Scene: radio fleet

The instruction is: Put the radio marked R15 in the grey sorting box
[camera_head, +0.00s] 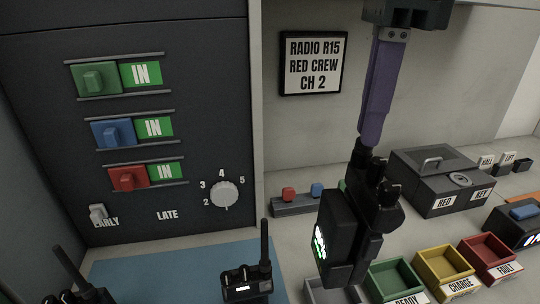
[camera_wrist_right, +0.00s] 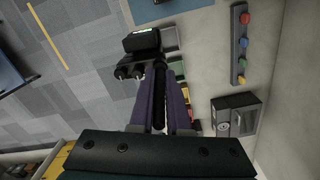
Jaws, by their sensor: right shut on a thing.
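My right gripper (camera_head: 370,142) comes down from the top in the head view, its purple fingers shut on the antenna of a black radio (camera_head: 352,225). The radio hangs below the fingers, slightly tilted, with a lit display on its left face; I cannot read its marking. It also shows beyond the fingers in the right wrist view (camera_wrist_right: 142,42). The grey sorting box (camera_head: 318,292) is partly visible at the bottom edge, below and behind the held radio, which hides part of it. My left gripper is not in view.
Green READY (camera_head: 378,290), yellow CHARGE (camera_head: 440,285) and red FAULT (camera_head: 490,268) boxes stand to the right. Another radio (camera_head: 247,284) stands on the blue mat (camera_head: 150,275). A dark lidded box (camera_head: 430,195) stands behind. A wall sign (camera_head: 313,63) reads RADIO R15, RED CREW, CH 2.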

